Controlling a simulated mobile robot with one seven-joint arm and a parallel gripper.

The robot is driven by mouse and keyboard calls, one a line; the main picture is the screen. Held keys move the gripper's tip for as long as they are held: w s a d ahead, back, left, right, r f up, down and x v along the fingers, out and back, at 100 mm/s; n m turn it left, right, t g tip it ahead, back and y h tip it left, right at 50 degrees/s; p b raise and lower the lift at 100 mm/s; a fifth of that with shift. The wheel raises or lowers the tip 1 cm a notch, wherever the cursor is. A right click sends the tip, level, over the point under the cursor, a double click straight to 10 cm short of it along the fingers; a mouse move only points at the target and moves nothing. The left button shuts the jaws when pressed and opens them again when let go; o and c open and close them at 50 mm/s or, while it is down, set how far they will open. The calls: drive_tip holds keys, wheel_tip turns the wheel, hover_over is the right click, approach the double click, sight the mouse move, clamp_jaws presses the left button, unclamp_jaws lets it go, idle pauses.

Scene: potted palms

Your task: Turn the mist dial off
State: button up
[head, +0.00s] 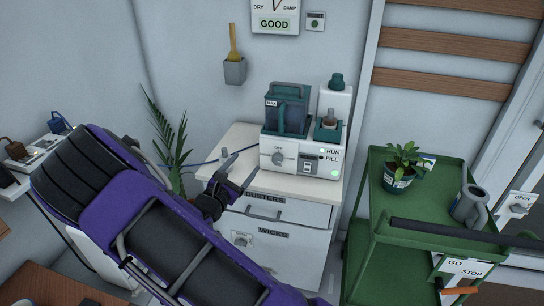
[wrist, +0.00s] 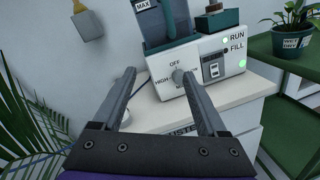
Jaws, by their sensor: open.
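The mist dial (head: 277,158) is a grey knob on the white front of a humidifier-like machine (head: 296,163) on the cabinet top. In the wrist view the dial (wrist: 178,76) has OFF above it and HIGH to its left; a label to its right is partly covered. I cannot tell where its pointer stands. My gripper (head: 240,165) is open and empty, in front of and left of the dial in the head view. In the wrist view my gripper (wrist: 158,73) has its right fingertip overlapping the dial's edge; contact cannot be told.
A teal tank (head: 287,108) sits on the machine. RUN and FILL labels, a switch (head: 305,163) and a green light (head: 334,173) are right of the dial. The white cabinet (head: 285,215) has drawers. A green cart (head: 405,230) with a potted plant (head: 401,168) stands right; a palm (head: 170,145) left.

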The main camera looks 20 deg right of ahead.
sight(276, 162)
drive_tip(key=s+d+f+n+t+y, duration=0.1)
drive_tip(key=s+d+f+n+y, duration=0.2)
drive_tip(key=f, duration=0.7)
drive_tip(key=shift+h, duration=0.7)
drive_tip(key=b+x, duration=0.1)
drive_tip(key=x, duration=1.5)
drive_tip(key=shift+w+d+r+b, duration=0.15)
drive_tip(key=shift+d+b, duration=0.1)
drive_tip(key=shift+b, duration=0.1)
clamp_jaws()
